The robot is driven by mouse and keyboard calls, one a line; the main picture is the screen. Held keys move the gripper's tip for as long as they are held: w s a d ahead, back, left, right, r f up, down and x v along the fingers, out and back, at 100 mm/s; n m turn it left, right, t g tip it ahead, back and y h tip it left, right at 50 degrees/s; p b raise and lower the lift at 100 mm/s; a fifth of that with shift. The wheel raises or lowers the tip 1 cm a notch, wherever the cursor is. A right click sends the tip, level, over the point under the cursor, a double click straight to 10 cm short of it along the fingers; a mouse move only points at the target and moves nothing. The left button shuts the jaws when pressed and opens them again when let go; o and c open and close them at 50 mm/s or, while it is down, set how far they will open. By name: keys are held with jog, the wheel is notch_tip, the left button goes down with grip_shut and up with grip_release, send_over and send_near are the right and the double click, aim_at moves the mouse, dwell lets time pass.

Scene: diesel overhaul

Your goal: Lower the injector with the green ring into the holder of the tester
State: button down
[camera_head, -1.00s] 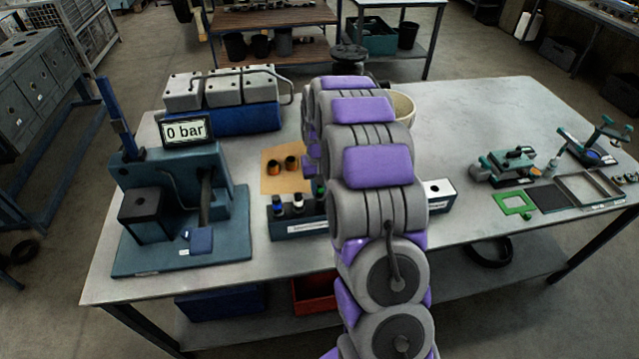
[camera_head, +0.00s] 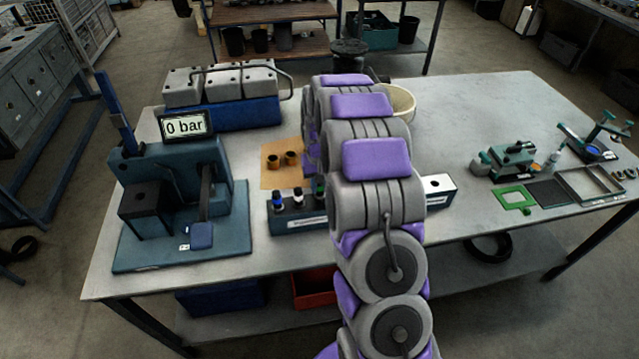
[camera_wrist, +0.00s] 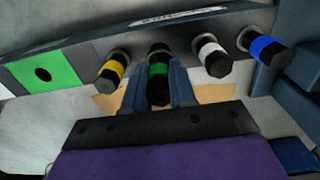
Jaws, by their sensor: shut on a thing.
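The injector with the green ring (camera_wrist: 158,70) stands in the injector rack (camera_wrist: 215,25) in the wrist view, between the yellow-ringed and white-ringed injectors. My gripper (camera_wrist: 157,92) is shut on it, with one finger on each side. In the head view the green-ringed injector (camera_head: 319,187) shows at the right part of the rack (camera_head: 287,224), partly covered by my arm. My gripper is hidden there behind the arm. The tester (camera_head: 170,185) stands at the left of the table, with a dark holder block (camera_head: 141,200) at its front left. Its display reads 0 bar.
Yellow (camera_wrist: 112,72), white (camera_wrist: 209,50) and blue (camera_wrist: 265,45) ringed injectors stand close beside. A brown mat (camera_head: 283,180) with two small orange-brown parts lies behind the rack. A grey-and-blue unit (camera_head: 225,115) stands at the back. Bare table lies between tester and rack.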

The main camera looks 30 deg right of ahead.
jog(key=shift+f, duration=1.3)
dwell(0.4)
jog(key=shift+c, duration=2.3)
grip_release()
jog(key=shift+r+p, duration=0.8)
jog(key=shift+r, duration=2.7)
